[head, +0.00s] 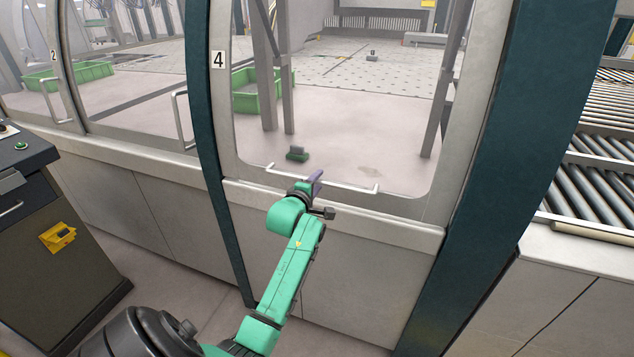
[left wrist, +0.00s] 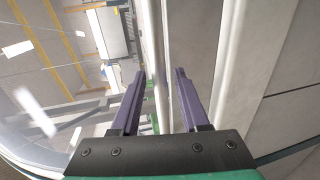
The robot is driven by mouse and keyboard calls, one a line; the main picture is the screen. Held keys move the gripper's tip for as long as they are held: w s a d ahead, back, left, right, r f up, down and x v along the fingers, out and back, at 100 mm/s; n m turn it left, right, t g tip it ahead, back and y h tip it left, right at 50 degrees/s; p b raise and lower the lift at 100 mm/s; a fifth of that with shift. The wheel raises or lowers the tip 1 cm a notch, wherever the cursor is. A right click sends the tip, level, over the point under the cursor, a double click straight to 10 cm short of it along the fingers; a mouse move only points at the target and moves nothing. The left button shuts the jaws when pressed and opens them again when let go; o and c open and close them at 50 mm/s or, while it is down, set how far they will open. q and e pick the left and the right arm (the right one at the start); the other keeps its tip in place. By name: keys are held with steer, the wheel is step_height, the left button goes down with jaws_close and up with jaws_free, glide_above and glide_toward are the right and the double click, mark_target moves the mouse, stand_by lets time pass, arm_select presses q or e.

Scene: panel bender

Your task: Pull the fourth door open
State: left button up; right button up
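The fourth door (head: 400,195) has a large window in a light frame, with a "4" label (head: 218,60) on the post at its upper left. Its handle (head: 350,186), a pale horizontal bar, runs along the bottom of the window. The door looks shut. My left gripper (head: 316,182) is at the middle of the handle and hides part of it. In the left wrist view my left gripper (left wrist: 160,73) has its two purple fingers apart. A pale bar (left wrist: 157,50), apparently the handle, runs between them, nearer the left finger. Contact cannot be told. My right gripper is out of view.
A dark control cabinet (head: 60,225) with a yellow part stands at the left. Doors with upright handles (head: 180,120) are left of the dark post (head: 208,130). A roller conveyor (head: 600,170) is at the right, beyond a wide dark post (head: 500,200). Green crates (head: 258,92) stand behind the glass.

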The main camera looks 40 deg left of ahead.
arm_select(q)
jaws_close()
steer(key=shift+f, duration=0.1)
stand_by(1.1)
